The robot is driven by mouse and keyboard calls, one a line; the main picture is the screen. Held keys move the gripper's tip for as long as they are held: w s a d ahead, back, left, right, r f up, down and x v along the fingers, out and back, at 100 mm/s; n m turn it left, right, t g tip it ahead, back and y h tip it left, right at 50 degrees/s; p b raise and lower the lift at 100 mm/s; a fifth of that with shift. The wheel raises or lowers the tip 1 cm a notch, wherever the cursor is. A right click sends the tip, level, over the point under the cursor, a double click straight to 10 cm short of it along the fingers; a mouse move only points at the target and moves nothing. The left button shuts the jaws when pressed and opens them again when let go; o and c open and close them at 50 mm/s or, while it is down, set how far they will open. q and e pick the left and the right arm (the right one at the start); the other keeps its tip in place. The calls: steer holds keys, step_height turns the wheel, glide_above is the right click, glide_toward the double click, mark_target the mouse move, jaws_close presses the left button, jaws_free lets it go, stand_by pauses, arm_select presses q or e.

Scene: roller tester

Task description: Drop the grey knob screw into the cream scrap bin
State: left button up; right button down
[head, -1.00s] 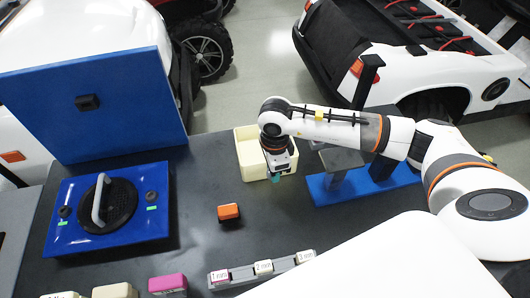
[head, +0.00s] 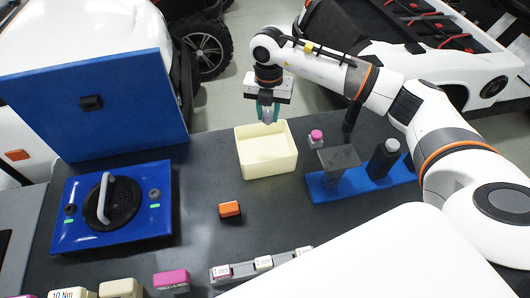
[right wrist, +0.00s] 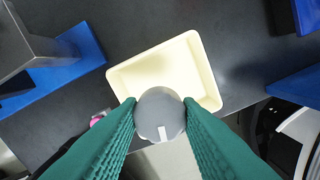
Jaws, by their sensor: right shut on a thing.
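The grey knob screw (right wrist: 160,115) is held between the green fingers of my right gripper (right wrist: 160,125) in the right wrist view. In the head view my right gripper (head: 267,112) points down at the back of the cream scrap bin (head: 267,167), with its fingertips above the rim. The bin (right wrist: 150,75) also shows in the right wrist view, beyond the knob; its visible floor is empty. In the head view the knob shows only as a small grey patch between the fingers. My left gripper is not in view.
A blue stand (head: 325,190) with a grey plate and a black post is right of the bin. A pink-topped piece (head: 316,137) stands behind it. An orange block (head: 229,209) lies in front. A blue plate with a handle (head: 75,228) is at left.

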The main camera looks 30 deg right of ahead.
steer(key=shift+f+b, duration=1.8)
steer(key=shift+f, duration=1.15)
steer(key=c, duration=1)
jaws_free()
steer(key=shift+o, duration=0.2)
steer(key=shift+r, duration=0.1)
step_height(320, 180, up, 12)
steer(key=shift+f+b, duration=0.1)
steer(key=shift+b, duration=0.95)
